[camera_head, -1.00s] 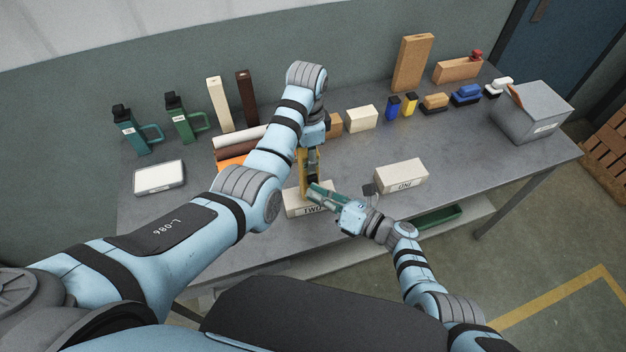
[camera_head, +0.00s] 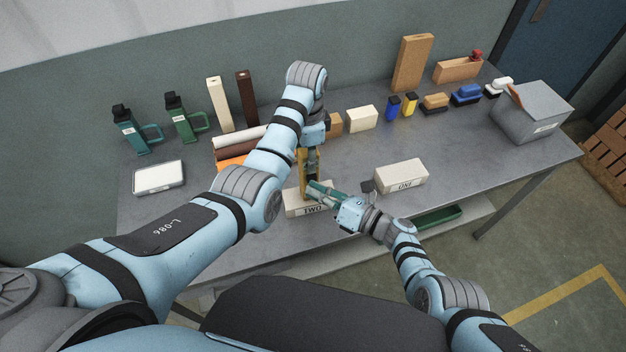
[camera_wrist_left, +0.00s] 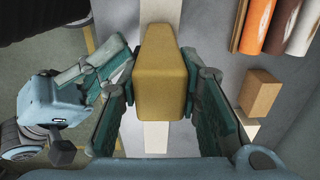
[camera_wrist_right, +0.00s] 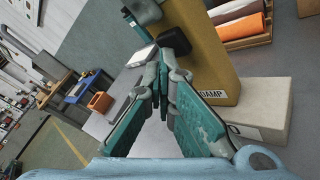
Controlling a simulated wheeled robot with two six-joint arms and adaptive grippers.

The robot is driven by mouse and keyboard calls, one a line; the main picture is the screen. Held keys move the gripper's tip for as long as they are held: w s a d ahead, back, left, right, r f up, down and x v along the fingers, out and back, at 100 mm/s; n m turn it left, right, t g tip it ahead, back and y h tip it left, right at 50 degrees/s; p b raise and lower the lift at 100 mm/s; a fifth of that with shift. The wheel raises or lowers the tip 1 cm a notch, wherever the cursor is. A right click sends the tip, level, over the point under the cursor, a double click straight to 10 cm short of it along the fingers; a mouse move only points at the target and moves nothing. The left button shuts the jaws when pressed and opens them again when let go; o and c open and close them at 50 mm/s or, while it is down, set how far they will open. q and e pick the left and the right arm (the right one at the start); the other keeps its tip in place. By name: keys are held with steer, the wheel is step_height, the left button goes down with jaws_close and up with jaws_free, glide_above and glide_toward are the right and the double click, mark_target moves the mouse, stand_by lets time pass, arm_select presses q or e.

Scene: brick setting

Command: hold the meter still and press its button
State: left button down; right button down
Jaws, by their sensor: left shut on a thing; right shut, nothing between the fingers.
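The meter (camera_head: 303,172) is a yellow-ochre block, also seen from above in the left wrist view (camera_wrist_left: 163,75). It stands upright on or at the white block marked TWO (camera_head: 296,206). My left gripper (camera_wrist_left: 162,80) is shut on the meter from both sides. In the right wrist view the meter (camera_wrist_right: 215,55) shows a DAMP label and a dark part (camera_wrist_right: 182,42) on its face, which may be the button. My right gripper (camera_wrist_right: 166,60) is shut and empty, its tips close to that face below the dark part. I cannot tell whether they touch.
A white block marked ONE (camera_head: 402,176) lies to the right. Rolls (camera_head: 235,150), a small cardboard box (camera_head: 334,124) and a cream box (camera_head: 361,118) stand behind. A white case (camera_head: 158,178) lies at left and a grey bin (camera_head: 535,110) at right. The table's front edge is near.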

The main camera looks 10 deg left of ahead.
steer(key=shift+s+d, duration=0.5)
steer(key=shift+s, duration=0.25)
steer(key=shift+s, duration=0.1)
steer(key=s+d, duration=0.1)
steer(key=s, duration=0.1)
steer(key=s+d, duration=0.1)
steer(key=s, duration=0.1)
steer(key=shift+d, duration=0.35)
stand_by(0.3)
arm_select(q)
steer(key=c, duration=1.1)
jaws_free()
